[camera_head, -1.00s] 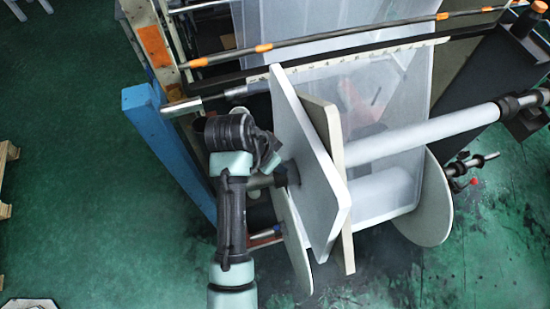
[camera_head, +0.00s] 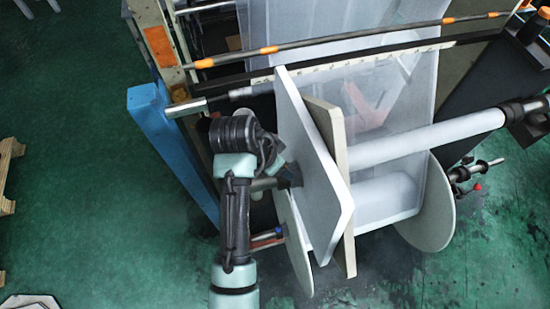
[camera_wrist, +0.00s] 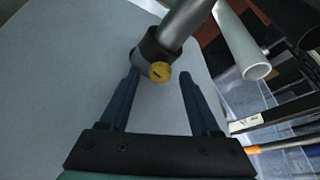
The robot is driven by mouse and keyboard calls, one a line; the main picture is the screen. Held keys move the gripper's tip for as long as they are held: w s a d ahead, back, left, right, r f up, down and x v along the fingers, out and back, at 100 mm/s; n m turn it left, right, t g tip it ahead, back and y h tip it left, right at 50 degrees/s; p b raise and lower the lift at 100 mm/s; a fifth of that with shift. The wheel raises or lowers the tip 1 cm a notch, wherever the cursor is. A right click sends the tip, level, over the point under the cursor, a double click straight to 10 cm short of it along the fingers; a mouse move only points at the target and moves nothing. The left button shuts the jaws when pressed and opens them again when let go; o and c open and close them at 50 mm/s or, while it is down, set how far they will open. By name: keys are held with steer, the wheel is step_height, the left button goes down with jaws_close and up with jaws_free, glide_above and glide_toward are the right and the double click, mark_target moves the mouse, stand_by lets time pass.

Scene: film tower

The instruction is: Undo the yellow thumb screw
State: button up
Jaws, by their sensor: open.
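The yellow thumb screw (camera_wrist: 159,72) shows in the wrist view. It sits on a dark collar (camera_wrist: 157,48) around a grey metal shaft (camera_wrist: 184,22). My gripper (camera_wrist: 158,78) is open in the wrist view, with one blue finger on each side of the screw. The screw lies between the fingertips, closer to the left one. I cannot tell whether either finger touches it. In the head view my arm reaches to the left face of the pale square plate (camera_head: 315,165). The thumb screw cannot be made out there, and the fingers are hard to see.
A tan plate (camera_head: 330,150) stands behind the pale one, with a white roll (camera_head: 430,138) running right from it. Round discs (camera_head: 440,205) sit lower down. A blue frame post (camera_head: 165,140) stands left of my arm. The green floor at left is mostly clear.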

steer(key=p+v, duration=0.1)
steer(key=v, duration=1.2)
steer(key=shift+f, duration=0.1)
